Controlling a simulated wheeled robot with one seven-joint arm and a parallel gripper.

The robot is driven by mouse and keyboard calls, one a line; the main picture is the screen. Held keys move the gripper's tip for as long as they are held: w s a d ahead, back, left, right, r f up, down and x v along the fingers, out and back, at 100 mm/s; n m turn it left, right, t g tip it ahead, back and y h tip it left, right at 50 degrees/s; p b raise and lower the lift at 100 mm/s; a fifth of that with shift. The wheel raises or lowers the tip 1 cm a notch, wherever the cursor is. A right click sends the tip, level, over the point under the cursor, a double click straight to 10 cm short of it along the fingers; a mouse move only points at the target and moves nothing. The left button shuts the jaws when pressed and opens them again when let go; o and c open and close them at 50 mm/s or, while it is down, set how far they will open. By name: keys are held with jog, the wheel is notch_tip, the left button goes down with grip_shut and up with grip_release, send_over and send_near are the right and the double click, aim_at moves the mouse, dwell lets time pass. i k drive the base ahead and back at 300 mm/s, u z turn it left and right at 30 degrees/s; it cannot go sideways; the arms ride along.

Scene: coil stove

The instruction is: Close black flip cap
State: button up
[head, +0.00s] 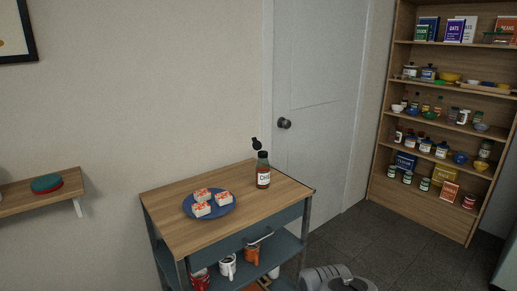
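A brown bottle (263,170) with a white label stands upright on the wooden cart top, near its back right part. Its black flip cap (256,143) is open, with the lid standing up above the neck and to the left. A grey part of what looks like my arm shows at the bottom edge, right of the cart and well below the bottle. My gripper's fingers are not in view, and nothing touches the bottle or cap.
A blue plate (228,207) with several white and orange items sits left of the bottle on the cart (172,229). Mugs and cans stand on its lower shelf. A closed door (318,110) is behind, and a stocked shelf unit (455,215) is at right. Floor is clear between.

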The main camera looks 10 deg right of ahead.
aim_at(257, 144)
jog(key=u, duration=0.15)
jog(key=k, duration=0.4)
jog(key=z, duration=0.85)
jog(key=i, duration=1.2)
jog(key=u, duration=0.85)
